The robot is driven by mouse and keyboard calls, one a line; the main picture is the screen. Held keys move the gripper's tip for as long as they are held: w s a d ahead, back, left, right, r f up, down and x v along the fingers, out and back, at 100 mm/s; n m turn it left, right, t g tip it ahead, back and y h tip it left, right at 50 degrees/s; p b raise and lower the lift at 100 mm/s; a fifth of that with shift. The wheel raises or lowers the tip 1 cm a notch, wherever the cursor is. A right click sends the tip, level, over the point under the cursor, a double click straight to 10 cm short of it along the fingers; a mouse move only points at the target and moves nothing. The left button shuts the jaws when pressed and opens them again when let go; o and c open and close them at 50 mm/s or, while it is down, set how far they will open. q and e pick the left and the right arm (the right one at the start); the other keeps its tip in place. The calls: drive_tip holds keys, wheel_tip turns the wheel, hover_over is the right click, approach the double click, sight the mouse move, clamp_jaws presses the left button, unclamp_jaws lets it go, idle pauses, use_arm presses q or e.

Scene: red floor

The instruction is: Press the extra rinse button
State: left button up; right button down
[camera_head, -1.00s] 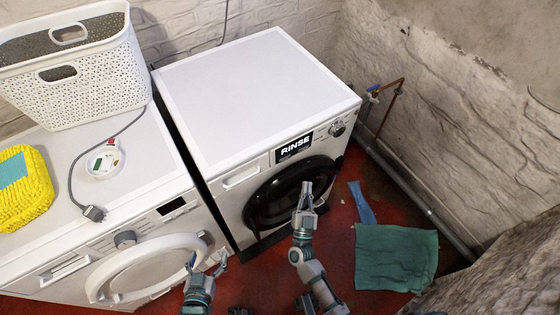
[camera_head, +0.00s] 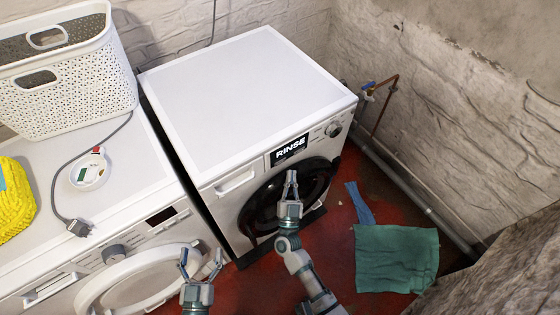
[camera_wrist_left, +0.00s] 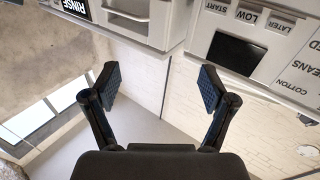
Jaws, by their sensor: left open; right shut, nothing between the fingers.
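The right-hand white washing machine (camera_head: 245,95) has a dark display (camera_head: 289,149) reading RINSE on its front panel. Small controls (camera_head: 317,136) lie between the display and a round knob (camera_head: 333,130); their labels are too small to read, so I cannot pick out the extra rinse button. My right gripper (camera_head: 291,174) is shut and empty, its tips pointing up just below the display in the picture, in front of the dark door. My left gripper (camera_head: 201,262) is open and empty in front of the left machine. In the left wrist view, the RINSE display (camera_wrist_left: 72,8) shows at the top left.
The left washing machine (camera_head: 120,190) carries a white basket (camera_head: 70,85), a yellow cloth (camera_head: 15,200), a round white item (camera_head: 88,172) and a plug with cord (camera_head: 78,227). A green cloth (camera_head: 396,258) lies on the red floor. Pipes (camera_head: 400,185) run along the right wall.

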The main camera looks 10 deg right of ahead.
sight(280, 162)
use_arm(q)
drive_tip(key=shift+r+t, duration=0.7)
drive_tip(key=shift+r, duration=0.05)
use_arm(e)
drive_tip(key=shift+w+a, duration=0.25)
drive_tip(key=shift+w, duration=0.3)
drive_tip(key=shift+w+a, duration=0.25)
drive_tip(key=shift+w, duration=0.3)
drive_tip(key=shift+r, duration=0.1)
drive_tip(key=shift+w+a, duration=0.1)
drive_tip(key=shift+w, duration=0.25)
use_arm(q)
drive_tip(key=shift+s+d+r, duration=0.1)
drive_tip(key=shift+s+d, duration=0.05)
drive_tip(key=shift+s, duration=0.25)
use_arm(e)
drive_tip(key=shift+w+r, duration=0.15)
drive_tip(key=shift+r, duration=0.2)
